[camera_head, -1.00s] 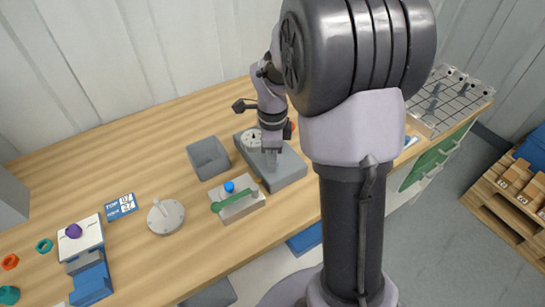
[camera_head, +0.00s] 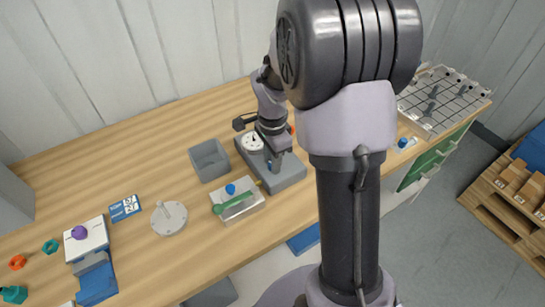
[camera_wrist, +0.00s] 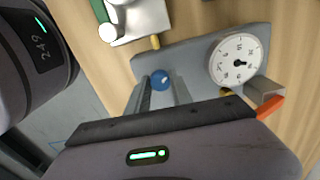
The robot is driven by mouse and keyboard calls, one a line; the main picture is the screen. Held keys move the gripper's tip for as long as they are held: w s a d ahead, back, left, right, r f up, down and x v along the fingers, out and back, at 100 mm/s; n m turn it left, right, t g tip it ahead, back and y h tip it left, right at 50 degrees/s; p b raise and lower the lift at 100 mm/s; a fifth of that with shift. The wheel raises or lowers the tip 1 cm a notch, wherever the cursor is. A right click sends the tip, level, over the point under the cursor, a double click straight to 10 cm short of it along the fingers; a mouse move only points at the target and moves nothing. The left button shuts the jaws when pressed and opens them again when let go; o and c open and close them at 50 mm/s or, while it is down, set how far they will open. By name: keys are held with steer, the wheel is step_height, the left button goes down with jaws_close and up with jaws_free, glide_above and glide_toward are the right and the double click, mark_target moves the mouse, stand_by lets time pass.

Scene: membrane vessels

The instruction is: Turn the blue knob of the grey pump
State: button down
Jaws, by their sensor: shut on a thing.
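The grey pump (camera_head: 288,177) is a low grey block on the wooden table. It also shows in the wrist view (camera_wrist: 192,59). A white round gauge (camera_head: 252,141) with a black pointer sits on its left part; the gauge is at the right in the wrist view (camera_wrist: 236,60). The blue knob (camera_wrist: 160,79) shows between the two fingers in the wrist view. My gripper (camera_wrist: 160,88) is shut on the knob, coming down from above the pump. In the head view my gripper (camera_head: 272,157) mostly hides the knob.
A grey open bin (camera_head: 209,160) stands left of the pump. A small block with a green lever and blue cap (camera_head: 238,202) sits close in front. A round grey plate with a peg (camera_head: 169,218) is farther left. A gridded tray (camera_head: 440,100) lies at the right end.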

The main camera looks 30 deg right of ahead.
steer(key=n+p, duration=0.2)
steer(key=n, duration=0.4)
steer(key=shift+r, duration=0.1)
steer(key=n+p, duration=0.2)
steer(key=n, duration=0.3)
steer(key=shift+n+p, duration=0.3)
steer(key=shift+n, duration=0.2)
steer(key=c, duration=1.1)
jaws_free()
step_height(320, 180, up, 17)
steer(key=p, duration=0.5)
steer(key=shift+r+p, duration=0.1)
steer(key=shift+p, duration=0.3)
